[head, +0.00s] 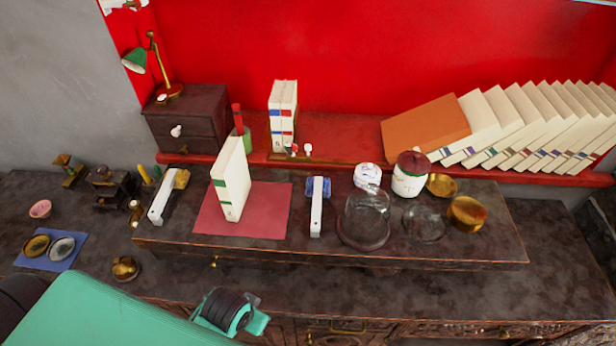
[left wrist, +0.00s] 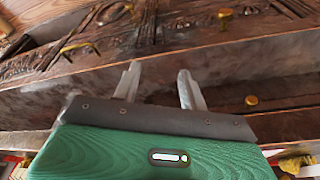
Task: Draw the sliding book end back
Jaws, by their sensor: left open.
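On the red shelf at the back, two upright white books (head: 283,115) stand by a low brass rail (head: 330,160) with small red and white knobs near its left part. This may be the sliding book end; I cannot tell which part slides. A single white book (head: 232,185) stands on a red mat (head: 265,215) on the raised dark board. My left gripper (left wrist: 158,80) is open and empty in the left wrist view, pointing at dark wood; its arm fills the lower left of the head view, well in front of the books. My right gripper is not in view.
A glass dome (head: 365,215), lidded jars (head: 410,174) and brass bowls (head: 467,213) crowd the board's right. An orange book (head: 425,125) leans against a row of white books. A green lamp (head: 135,60) stands on a small drawer cabinet (head: 185,120). The desk's front right is clear.

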